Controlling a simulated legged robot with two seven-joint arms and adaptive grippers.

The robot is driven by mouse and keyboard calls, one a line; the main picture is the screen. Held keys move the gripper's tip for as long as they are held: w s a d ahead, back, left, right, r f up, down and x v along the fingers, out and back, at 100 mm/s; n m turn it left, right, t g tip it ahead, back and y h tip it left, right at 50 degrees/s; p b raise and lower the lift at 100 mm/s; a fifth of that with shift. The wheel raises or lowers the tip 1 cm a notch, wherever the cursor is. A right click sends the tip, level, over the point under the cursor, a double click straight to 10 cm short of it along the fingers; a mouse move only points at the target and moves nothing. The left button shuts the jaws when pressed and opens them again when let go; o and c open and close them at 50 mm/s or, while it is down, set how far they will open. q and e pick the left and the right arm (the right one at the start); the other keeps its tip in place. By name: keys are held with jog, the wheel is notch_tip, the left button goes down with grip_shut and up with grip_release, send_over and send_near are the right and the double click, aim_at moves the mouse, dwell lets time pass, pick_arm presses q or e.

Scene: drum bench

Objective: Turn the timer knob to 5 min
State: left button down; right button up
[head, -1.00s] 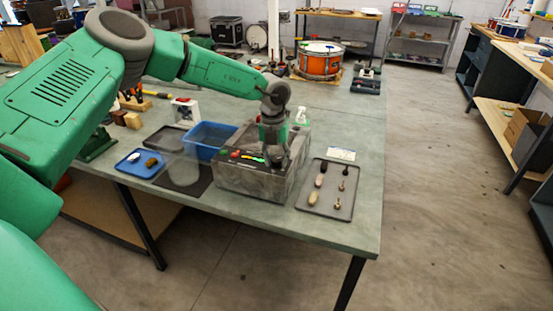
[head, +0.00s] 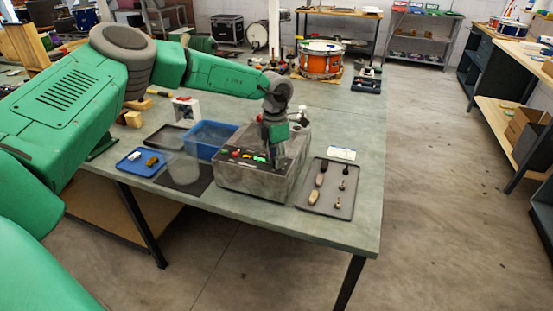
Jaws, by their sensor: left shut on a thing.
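A grey box-shaped machine (head: 247,182) with an open basin stands near the front edge of the bench. Its dark top panel (head: 232,161) carries small red, yellow and green marks. My left gripper (head: 274,158) points down at the right part of this panel. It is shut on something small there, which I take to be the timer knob. The fingers hide the knob, so its pointer and setting cannot be read. My right gripper is out of view.
A tray (head: 311,205) with brushes and small tools lies right of the machine. A blue tub (head: 203,151), a clear container (head: 180,167) and a blue tray (head: 133,168) stand to the left. A spray bottle (head: 302,117) stands behind the machine.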

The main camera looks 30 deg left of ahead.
pick_arm(q)
jog(key=m, duration=0.4)
jog(key=shift+w+r, duration=0.15)
jog(key=shift+w, duration=0.1)
jog(key=shift+m, duration=1.8)
jog(key=c, duration=1.2)
grip_release()
jog(key=shift+w, duration=0.1)
jog(key=shift+f, duration=0.2)
